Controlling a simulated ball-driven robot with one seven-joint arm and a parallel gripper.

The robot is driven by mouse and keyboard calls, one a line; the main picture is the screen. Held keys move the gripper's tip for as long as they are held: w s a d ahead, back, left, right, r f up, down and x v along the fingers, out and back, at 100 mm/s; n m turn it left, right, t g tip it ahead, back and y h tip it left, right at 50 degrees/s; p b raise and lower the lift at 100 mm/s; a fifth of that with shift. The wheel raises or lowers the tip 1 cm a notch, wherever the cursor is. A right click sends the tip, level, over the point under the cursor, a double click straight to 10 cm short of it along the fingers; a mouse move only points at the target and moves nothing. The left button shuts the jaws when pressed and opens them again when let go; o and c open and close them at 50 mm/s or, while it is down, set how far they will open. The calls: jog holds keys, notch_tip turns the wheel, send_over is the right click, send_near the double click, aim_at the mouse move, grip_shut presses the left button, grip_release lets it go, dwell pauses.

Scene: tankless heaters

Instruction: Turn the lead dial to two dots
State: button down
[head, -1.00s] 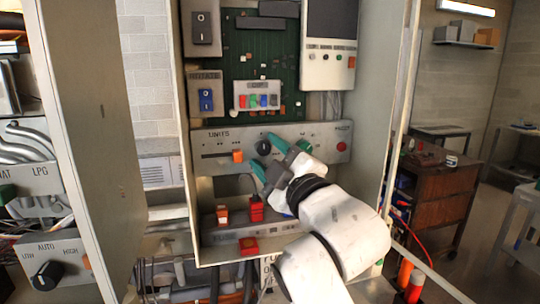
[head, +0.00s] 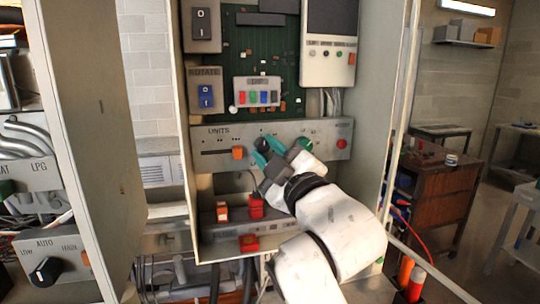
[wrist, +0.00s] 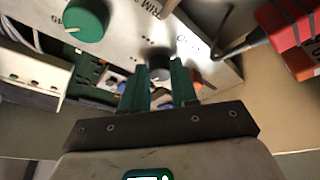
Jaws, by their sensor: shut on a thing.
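The dark round dial (wrist: 160,66) sits on the light grey panel marked UNITS, with small dot marks beside it in the wrist view. In the head view my gripper mostly hides it. My gripper (head: 268,148) has green fingers, and they are around the dial, one on each side, shut on it; the wrist view (wrist: 160,82) shows this too. The dial's pointer and its exact setting are hidden. A green knob (wrist: 87,18) sits on the same panel, to the right of my gripper in the head view (head: 305,145).
Red and orange switches (head: 255,206) stand on a ledge below. A circuit board (head: 262,60) is above. Cabinet walls flank my arm on both sides.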

jog(key=m+h+b, duration=0.1)
jog(key=m, duration=0.1)
jog(key=m+t+b, duration=0.1)
jog(key=m, duration=0.2)
jog(key=m+t+h+b, duration=0.1)
jog(key=m, duration=0.2)
jog(key=shift+a+f+h+b, duration=0.3)
jog(key=shift+a+f+b, duration=0.05)
jog(key=shift+f+b, duration=0.05)
jog(key=m+h+b, duration=0.1)
jog(key=m, duration=0.1)
jog(key=m+b, duration=0.1)
jog(key=m, duration=0.1)
jog(key=shift+s+a+t+h, duration=0.1)
jog(key=shift+t+h, duration=0.3)
jog(key=shift+r+m+h+b, duration=0.15)
jog(key=shift+m+h+b, duration=0.25)
jog(key=shift+m+b, duration=0.55)
jog(key=shift+m, duration=0.35)
jog(key=c, duration=0.9)
grip_release()
jog(key=shift+r, duration=0.1)
jog(key=shift+o, duration=0.2)
jog(key=b+v, duration=0.2)
jog(key=v, duration=0.9)
